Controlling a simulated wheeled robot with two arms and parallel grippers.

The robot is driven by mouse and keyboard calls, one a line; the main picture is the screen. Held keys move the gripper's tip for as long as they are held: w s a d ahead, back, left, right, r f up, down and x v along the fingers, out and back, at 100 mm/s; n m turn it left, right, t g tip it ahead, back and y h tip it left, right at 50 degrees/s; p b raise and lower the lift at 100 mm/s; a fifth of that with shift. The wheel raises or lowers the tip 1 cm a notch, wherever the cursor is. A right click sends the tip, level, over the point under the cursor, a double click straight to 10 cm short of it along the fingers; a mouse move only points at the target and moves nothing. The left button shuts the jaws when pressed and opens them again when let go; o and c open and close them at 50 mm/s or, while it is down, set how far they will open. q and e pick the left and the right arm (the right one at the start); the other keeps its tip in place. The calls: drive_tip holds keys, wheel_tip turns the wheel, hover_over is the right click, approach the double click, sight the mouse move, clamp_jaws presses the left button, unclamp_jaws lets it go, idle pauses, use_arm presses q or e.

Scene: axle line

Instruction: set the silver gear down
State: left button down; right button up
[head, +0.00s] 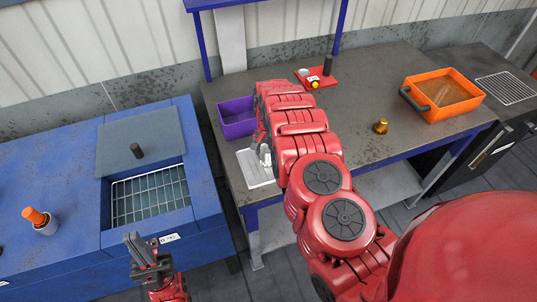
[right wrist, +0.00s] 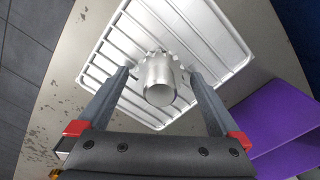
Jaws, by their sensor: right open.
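The silver gear (right wrist: 158,88) shows in the right wrist view as a round metal cylinder with a toothed rim behind it. It is at the white ribbed tray (right wrist: 222,38) and appears to stand on it. My right gripper (right wrist: 159,76) is open, one finger on each side of the gear, with gaps visible. In the head view the white tray (head: 256,174) lies at the bench's left front corner; my right arm hides part of it, and the gear cannot be made out clearly there. My left gripper (head: 143,248) is low at the front, away from the bench, with nothing visible in it.
A purple bin (head: 237,126) stands behind the tray. A red board (head: 317,83) with small parts, a brass part (head: 380,126) and an orange bin (head: 452,105) are further along the bench. A blue machine (head: 75,180) with a wire basket (head: 150,195) stands left.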

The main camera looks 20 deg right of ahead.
sight(268, 151)
drive_tip(key=shift+w+r, duration=0.1)
drive_tip(key=shift+r, duration=0.4)
wheel_tip(268, 151, up, 5)
drive_tip(key=shift+b, duration=1.2)
wheel_tip(268, 151, up, 6)
drive_tip(key=p, duration=0.4)
drive_tip(key=shift+f, duration=0.2)
drive_tip(key=shift+r+p, duration=0.3)
drive_tip(key=shift+p, duration=0.15)
